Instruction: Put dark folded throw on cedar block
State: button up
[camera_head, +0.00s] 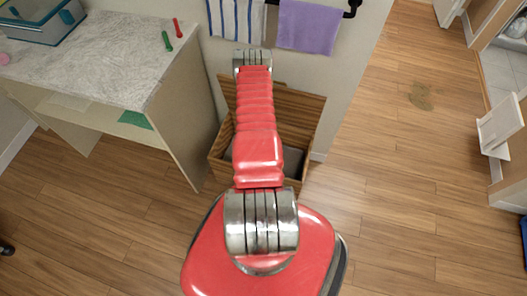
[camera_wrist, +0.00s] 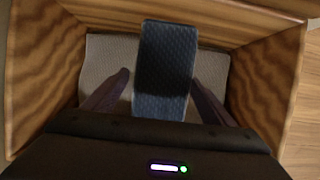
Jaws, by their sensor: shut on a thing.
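The dark folded throw (camera_wrist: 163,70) is a narrow, dark blue textured bundle in the middle of the wrist view. My gripper (camera_wrist: 160,78) is shut on it, with one dark finger along each side. The throw is over or inside an open wood-grained box. Whether it touches anything below cannot be told. I cannot make out a separate cedar block in either view. In the head view my red arm reaches to the box and hides my gripper and the throw.
The wooden box (camera_wrist: 270,75) has walls around my gripper; it stands on the floor in the head view (camera_head: 226,150). A pale grey cloth-like layer (camera_wrist: 108,55) lies inside. A marble-topped desk (camera_head: 95,55) is left; a purple towel (camera_head: 308,27) hangs behind.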

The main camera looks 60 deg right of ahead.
jog(key=shift+f, duration=2.1)
jog(key=shift+f, duration=0.1)
jog(key=shift+f, duration=1.95)
jog(key=shift+f, duration=0.1)
jog(key=o, duration=1.4)
jog(key=shift+v, duration=6.05)
